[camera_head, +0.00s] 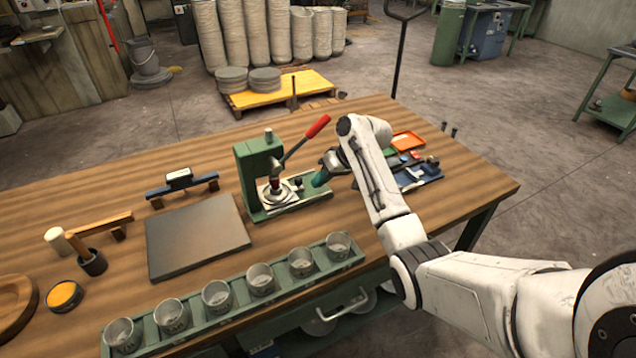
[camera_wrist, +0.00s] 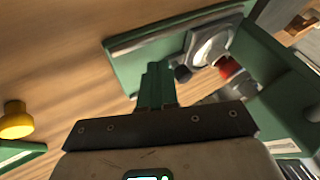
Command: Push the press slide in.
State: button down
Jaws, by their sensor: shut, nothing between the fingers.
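The green press (camera_head: 258,168) stands at the middle of the workbench, with its red-handled lever (camera_head: 318,126) raised toward the upper right. The press slide (camera_head: 279,194) is a grey plate on the green base, carrying a round pale piece and a dark knob (camera_head: 296,182) on its right side. In the wrist view the slide (camera_wrist: 200,28) and dark knob (camera_wrist: 183,74) show beyond my fingers. My gripper (camera_head: 319,181) is shut and empty, at the right part of the press base, right of the knob. Its teal fingers (camera_wrist: 154,72) appear apart from the knob; exact contact height is unclear.
A green rack (camera_head: 240,295) of several metal cups runs along the front edge. A dark plate (camera_head: 196,237) lies left of the press. An orange tray (camera_head: 407,141) and a blue tool holder (camera_head: 418,178) lie right, behind my arm.

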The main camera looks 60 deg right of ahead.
jog(key=v, duration=0.8)
jog(key=shift+s+r+b, duration=0.15)
jog(key=shift+s+b, duration=0.05)
jog(key=shift+b, duration=0.25)
